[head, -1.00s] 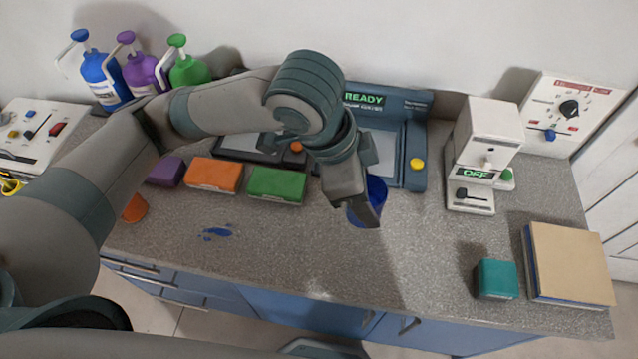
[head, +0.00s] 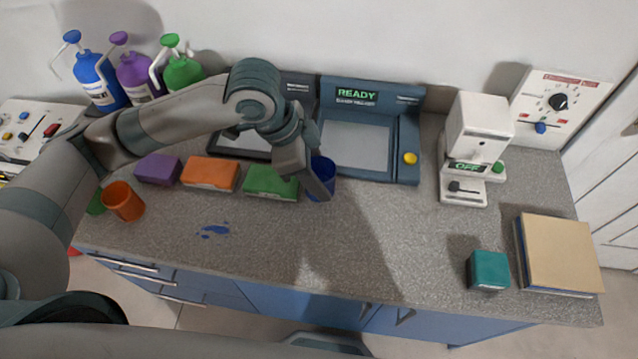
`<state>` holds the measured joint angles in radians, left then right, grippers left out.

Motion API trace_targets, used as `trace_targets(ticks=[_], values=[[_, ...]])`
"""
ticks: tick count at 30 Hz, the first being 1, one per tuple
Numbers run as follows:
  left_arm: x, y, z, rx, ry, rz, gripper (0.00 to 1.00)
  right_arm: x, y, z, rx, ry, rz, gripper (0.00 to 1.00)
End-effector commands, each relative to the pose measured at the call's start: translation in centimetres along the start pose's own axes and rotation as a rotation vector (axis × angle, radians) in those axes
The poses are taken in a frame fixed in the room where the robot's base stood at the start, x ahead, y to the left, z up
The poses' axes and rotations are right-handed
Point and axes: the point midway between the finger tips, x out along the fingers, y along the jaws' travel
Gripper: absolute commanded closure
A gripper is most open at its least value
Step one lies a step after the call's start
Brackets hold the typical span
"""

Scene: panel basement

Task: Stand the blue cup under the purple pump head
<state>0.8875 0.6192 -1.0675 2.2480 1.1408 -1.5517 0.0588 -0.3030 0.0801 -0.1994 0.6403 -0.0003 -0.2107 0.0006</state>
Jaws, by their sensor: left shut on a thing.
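The blue cup (head: 323,179) is at my left gripper (head: 318,185), which is shut on it; the finger covers part of the cup. The cup looks upright, over the counter just right of the green box. I cannot tell whether it touches the counter. The purple pump head (head: 119,38) tops the purple bottle (head: 137,75) at the back left, between the blue bottle (head: 97,80) and the green bottle (head: 183,73). The cup is well to the right of the bottles. My right gripper is not in view.
Purple (head: 158,169), orange (head: 209,173) and green (head: 270,183) boxes line the counter before the bottles. An orange cup (head: 124,202) stands at the left, near a blue spill (head: 215,230). A READY device (head: 409,130) and a white machine (head: 479,128) stand right. The front middle counter is clear.

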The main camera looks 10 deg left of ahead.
Motion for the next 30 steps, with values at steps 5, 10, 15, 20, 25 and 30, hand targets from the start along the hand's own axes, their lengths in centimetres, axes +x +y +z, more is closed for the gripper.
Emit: trace_targets(ticks=[5, 10, 15, 20, 25, 30], values=[[0.8, 0.1, 0.4, -0.003, -0.002, 0.003, 0.76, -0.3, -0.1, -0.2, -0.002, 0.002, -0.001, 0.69], [2.6, 0.1, 1.1, -0.003, -0.003, 0.003, 0.76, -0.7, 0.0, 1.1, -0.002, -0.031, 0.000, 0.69], [3.6, 0.1, 1.6, -0.001, -0.001, 0.001, 0.76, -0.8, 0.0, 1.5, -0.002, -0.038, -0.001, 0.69], [3.7, 0.0, 1.6, 0.000, -0.001, 0.000, 0.76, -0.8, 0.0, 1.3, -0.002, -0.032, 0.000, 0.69], [3.8, 0.0, 1.6, 0.000, -0.001, 0.000, 0.76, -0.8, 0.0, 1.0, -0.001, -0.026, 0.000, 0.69], [3.9, 0.0, 1.7, 0.000, -0.001, 0.000, 0.34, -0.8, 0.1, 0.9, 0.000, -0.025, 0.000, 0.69]])
